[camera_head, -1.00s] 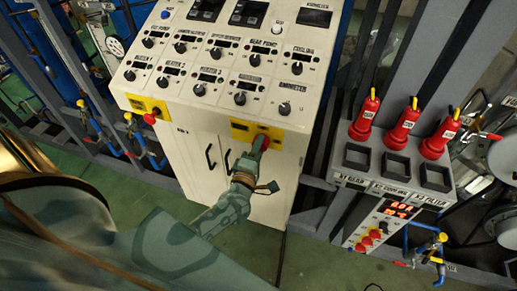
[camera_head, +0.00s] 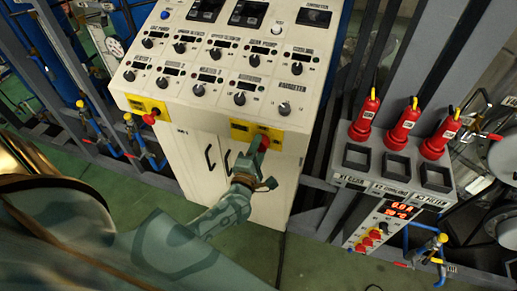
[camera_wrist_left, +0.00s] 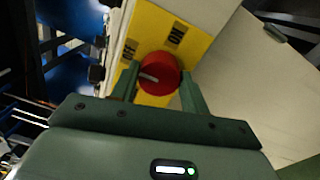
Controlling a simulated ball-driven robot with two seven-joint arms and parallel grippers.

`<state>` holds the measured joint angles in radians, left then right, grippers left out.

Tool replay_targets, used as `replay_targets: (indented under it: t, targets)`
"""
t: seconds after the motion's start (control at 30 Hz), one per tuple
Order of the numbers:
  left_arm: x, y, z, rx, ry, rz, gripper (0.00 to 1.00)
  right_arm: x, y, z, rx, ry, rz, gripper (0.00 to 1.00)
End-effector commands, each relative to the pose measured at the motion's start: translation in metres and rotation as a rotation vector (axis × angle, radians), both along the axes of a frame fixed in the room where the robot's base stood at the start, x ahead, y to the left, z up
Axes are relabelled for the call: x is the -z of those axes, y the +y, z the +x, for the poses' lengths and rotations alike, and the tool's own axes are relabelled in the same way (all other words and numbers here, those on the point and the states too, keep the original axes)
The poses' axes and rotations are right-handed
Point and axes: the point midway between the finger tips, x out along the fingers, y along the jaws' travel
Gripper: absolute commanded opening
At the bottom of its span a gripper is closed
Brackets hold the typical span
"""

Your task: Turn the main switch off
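The main switch is a round red knob (camera_wrist_left: 158,73) on a yellow plate (camera_wrist_left: 150,25) with ON and OFF labels. Its white mark points left, towards the OFF side, in the left wrist view. In the head view the red knob (camera_head: 264,143) shows on the right yellow plate of the white cabinet, partly hidden by my gripper. My left gripper (camera_head: 255,155) is at the knob; in the left wrist view its fingers (camera_wrist_left: 158,85) lie on either side of it and seem to touch it. My right gripper is not in view.
The white control panel (camera_head: 222,70) carries several black knobs. Another red knob (camera_head: 150,118) sits on the left yellow plate. A grey box (camera_head: 390,185) with red plugs and a lit red readout (camera_head: 398,210) stands at right. Cabinet doors lie below the switch.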

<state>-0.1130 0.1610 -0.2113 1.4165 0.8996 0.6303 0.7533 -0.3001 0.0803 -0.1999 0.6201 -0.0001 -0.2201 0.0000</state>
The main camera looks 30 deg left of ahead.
Motion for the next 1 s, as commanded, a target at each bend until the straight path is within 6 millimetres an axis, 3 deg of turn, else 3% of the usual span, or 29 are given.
replay_targets:
  t: [0.03,0.1,0.47,0.57,1.0]
  targets:
    - [0.001,0.000,0.000,0.000,0.001,-0.003,0.56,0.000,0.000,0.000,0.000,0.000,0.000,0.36]
    - [0.001,0.000,0.000,-0.001,0.001,-0.002,0.67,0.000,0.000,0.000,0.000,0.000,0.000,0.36]
    - [0.002,-0.002,-0.008,-0.001,0.002,-0.002,0.67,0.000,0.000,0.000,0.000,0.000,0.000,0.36]
    - [0.003,-0.006,-0.024,0.000,0.003,-0.002,0.67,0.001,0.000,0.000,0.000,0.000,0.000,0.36]
    - [0.008,-0.032,-0.133,0.001,0.004,-0.002,0.67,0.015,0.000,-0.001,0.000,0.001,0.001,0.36]
